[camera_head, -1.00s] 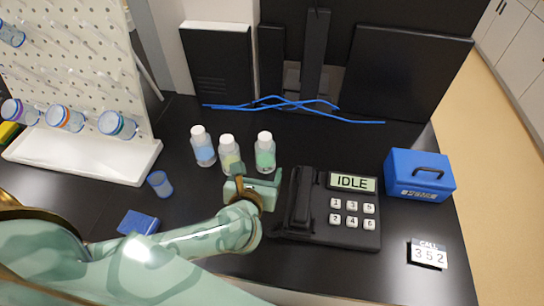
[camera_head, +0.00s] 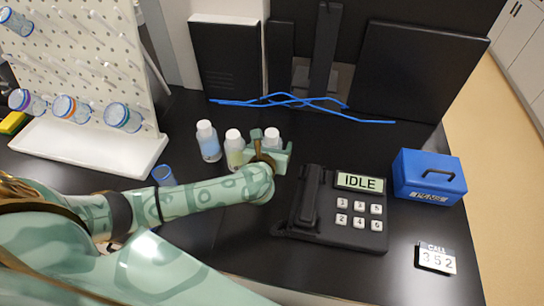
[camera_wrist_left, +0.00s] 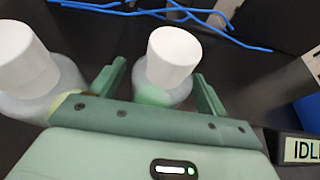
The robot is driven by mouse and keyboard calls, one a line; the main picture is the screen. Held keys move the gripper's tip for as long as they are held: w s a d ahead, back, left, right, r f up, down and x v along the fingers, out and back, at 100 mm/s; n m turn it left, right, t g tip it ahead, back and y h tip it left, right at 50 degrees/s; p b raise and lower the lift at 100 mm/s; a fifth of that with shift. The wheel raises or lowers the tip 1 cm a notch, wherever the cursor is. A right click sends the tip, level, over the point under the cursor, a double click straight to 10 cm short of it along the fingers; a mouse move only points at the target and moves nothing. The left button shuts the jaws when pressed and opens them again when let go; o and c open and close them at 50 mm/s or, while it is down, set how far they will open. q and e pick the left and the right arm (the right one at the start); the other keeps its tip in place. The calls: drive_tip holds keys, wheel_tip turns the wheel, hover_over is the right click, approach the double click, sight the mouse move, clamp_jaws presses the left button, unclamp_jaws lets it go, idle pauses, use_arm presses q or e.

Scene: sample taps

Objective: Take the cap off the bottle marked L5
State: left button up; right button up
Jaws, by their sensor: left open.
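Three white-capped bottles stand in a group on the black table: a blue one (camera_head: 209,147), a yellow-green one (camera_head: 234,155) and a green one whose white cap (camera_head: 272,132) shows above my gripper. I cannot read a mark on any of them. My left gripper (camera_head: 273,146) is open at the green bottle. In the left wrist view the green bottle (camera_wrist_left: 163,95) and its cap (camera_wrist_left: 174,52) are between the two spread fingers, with no clear contact. A second white-capped bottle (camera_wrist_left: 27,62) is left of the fingers. My right gripper is not in view.
A black telephone (camera_head: 340,210) reading IDLE stands to the right of my gripper. A blue box (camera_head: 428,178) and a 352 card (camera_head: 436,258) are farther right. Blue cables (camera_head: 300,101) lie behind the bottles. A pegboard rack (camera_head: 85,85) and a blue cup (camera_head: 164,175) are left.

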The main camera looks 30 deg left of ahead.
use_arm(q)
drive_tip(key=c, duration=1.5)
